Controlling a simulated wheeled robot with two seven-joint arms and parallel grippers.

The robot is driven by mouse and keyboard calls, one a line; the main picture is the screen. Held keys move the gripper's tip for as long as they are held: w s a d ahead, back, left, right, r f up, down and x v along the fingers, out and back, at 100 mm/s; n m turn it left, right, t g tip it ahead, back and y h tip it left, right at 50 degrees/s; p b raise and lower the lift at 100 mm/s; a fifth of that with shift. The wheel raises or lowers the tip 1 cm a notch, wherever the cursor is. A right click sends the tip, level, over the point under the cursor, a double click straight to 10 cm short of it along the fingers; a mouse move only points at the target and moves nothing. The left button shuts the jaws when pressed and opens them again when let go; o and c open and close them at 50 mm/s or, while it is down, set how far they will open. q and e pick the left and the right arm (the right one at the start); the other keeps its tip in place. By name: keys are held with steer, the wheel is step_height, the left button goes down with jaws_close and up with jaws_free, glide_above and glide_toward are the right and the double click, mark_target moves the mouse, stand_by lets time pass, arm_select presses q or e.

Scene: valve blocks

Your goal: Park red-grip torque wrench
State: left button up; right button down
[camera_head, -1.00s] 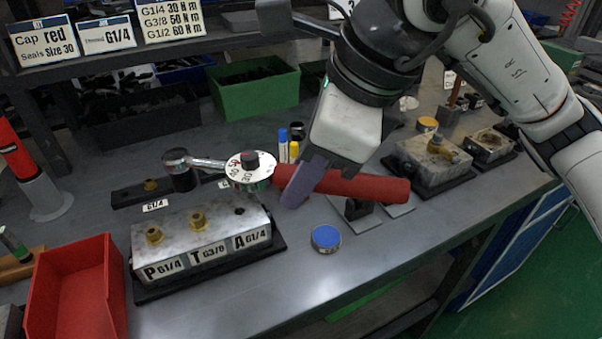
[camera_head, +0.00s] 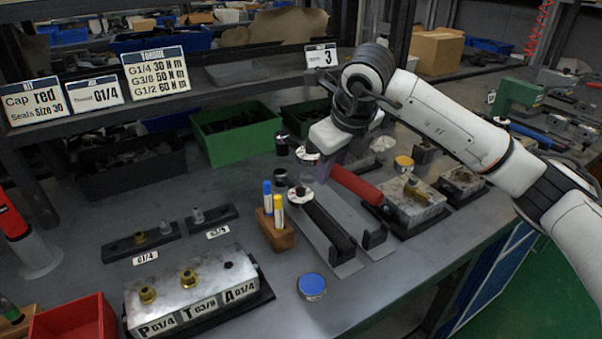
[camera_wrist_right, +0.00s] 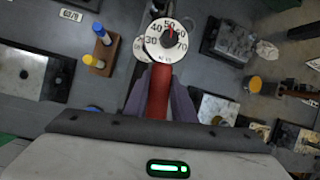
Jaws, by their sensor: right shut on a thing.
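The red-grip torque wrench has a red handle (camera_head: 357,186) and a white dial (camera_head: 306,153), with a black socket (camera_head: 282,144) at its far-left end. My right gripper (camera_head: 329,167) is shut on the red handle near the dial and holds the wrench over the back of the bench. In the wrist view the red handle (camera_wrist_right: 158,92) lies between my fingers, with the dial (camera_wrist_right: 166,41) ahead. A grey plate with a black rest (camera_head: 374,237) lies below and right of the handle. Its contact with the wrench cannot be told. My left gripper is out of view.
A black-grip wrench (camera_head: 328,224) lies on the neighbouring plate, close beside. A wooden marker holder (camera_head: 275,232), a blue-topped tin (camera_head: 311,287) and the P-T-A valve block (camera_head: 190,291) stand left and in front. Another valve block (camera_head: 411,204) stands right. A shelf edge (camera_head: 230,84) runs behind.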

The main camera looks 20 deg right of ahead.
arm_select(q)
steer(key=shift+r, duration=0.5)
arm_select(e)
steer(key=w+d+f+m, duration=0.1)
steer(key=d+f, duration=0.1)
steer(key=d, duration=0.3)
steer(key=shift+w+d+m+h, duration=0.3)
steer(key=shift+d+m, duration=0.05)
steer(key=shift+m, duration=0.05)
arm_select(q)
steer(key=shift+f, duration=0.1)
arm_select(e)
steer(key=shift+f, duration=0.1)
step_height(320, 180, down, 4)
steer(key=b, duration=0.3)
steer(key=shift+f, duration=0.4)
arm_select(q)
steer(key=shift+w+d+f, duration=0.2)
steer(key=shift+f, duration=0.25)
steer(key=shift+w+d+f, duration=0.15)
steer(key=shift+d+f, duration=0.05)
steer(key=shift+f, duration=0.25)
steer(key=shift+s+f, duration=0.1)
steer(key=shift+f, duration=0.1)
